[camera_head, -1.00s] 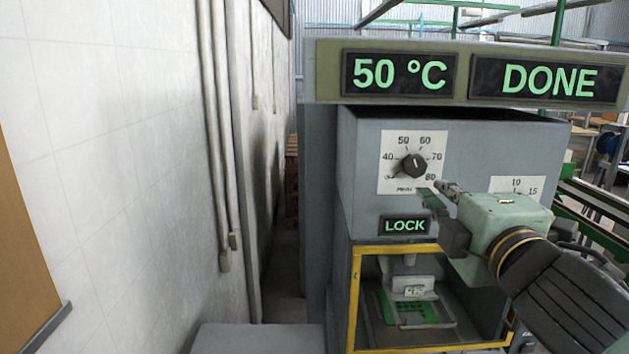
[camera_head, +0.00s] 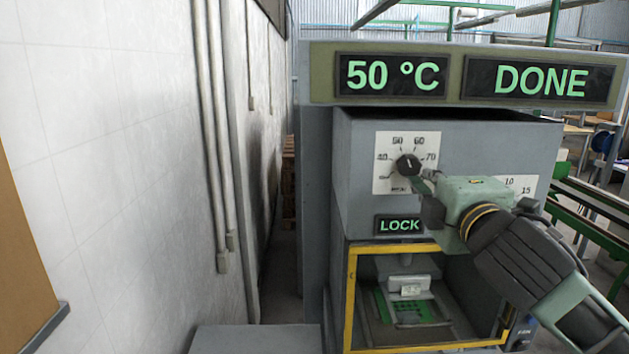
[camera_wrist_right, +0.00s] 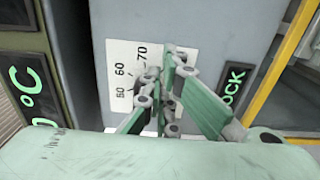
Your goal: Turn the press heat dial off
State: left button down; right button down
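The heat dial (camera_head: 408,164) is a black round knob on a white scale plate (camera_head: 381,146) on the front of the grey press (camera_head: 352,180). Its light mark points roughly up, toward the 50 to 60 side. The display (camera_head: 391,75) reads 50 °C. My right gripper (camera_head: 424,180) is at the knob's lower right, its tips close to the knob's edge; contact is unclear. In the right wrist view my gripper's green fingers (camera_wrist_right: 161,78) lie over the scale plate (camera_wrist_right: 123,60) and hide the knob. The finger gap is hard to judge. My left gripper is out of view.
A second display (camera_head: 540,80) reads DONE. A second scale plate (camera_head: 516,186) is partly behind my right arm. A lit LOCK sign (camera_head: 399,225) sits below the dial, above a yellow-framed chamber (camera_head: 350,300). A white wall (camera_head: 110,150) stands at the left.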

jog(key=shift+r+p, duration=0.55)
dwell(0.6)
jog(key=shift+d+r+p, duration=0.1)
jog(key=shift+r+p, duration=0.75)
jog(key=shift+p, duration=0.65)
jog(key=shift+r+p, duration=0.3)
jog(key=shift+p, duration=0.45)
jog(key=shift+r+p, duration=0.15)
jog(key=shift+p, duration=0.15)
